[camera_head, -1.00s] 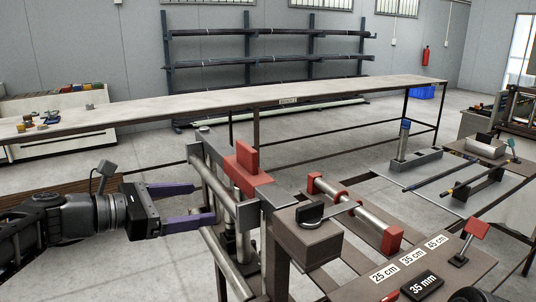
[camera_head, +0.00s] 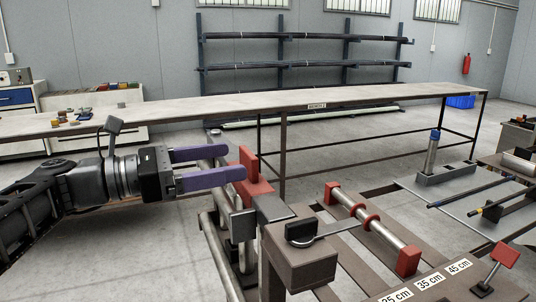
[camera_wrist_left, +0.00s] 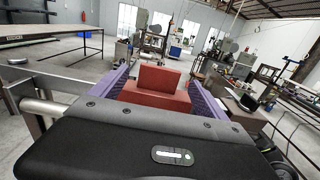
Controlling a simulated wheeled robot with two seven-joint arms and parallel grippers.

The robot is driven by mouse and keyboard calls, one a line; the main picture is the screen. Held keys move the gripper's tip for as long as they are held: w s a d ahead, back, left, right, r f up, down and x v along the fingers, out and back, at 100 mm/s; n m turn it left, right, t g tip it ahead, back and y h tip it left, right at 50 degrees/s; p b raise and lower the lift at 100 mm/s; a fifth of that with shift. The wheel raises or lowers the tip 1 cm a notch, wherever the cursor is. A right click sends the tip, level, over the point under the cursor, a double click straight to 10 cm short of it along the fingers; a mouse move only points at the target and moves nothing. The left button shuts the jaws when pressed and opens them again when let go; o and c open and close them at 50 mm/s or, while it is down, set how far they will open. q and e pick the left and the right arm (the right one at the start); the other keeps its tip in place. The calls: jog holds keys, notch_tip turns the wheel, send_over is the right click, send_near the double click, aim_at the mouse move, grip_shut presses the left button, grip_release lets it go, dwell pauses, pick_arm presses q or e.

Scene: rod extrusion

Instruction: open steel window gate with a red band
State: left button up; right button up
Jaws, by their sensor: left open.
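A red block with an upright red tab (camera_head: 249,163) sits on top of the steel frame (camera_head: 275,245) of the machine. It is the red part by the steel gate; the gate's outline is hard to make out and partly hidden by my arm. My left gripper (camera_head: 237,163) comes in from the left with its purple fingers apart, at the height of the red block. In the left wrist view the red block (camera_wrist_left: 160,85) shows between the two purple fingers. I cannot tell whether they touch it. My right gripper is not in view.
A black lever knob (camera_head: 302,231) sits on a brown box right of the red block. A steel roller with red ends (camera_head: 373,225) lies further right. A long workbench (camera_head: 330,102) stands behind, with a pipe rack (camera_head: 300,60) at the wall.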

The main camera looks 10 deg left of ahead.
pick_arm(q)
jog(key=x, duration=0.8)
jog(key=shift+p, duration=0.35)
jog(key=shift+c, duration=0.4)
grip_shut()
dwell(0.3)
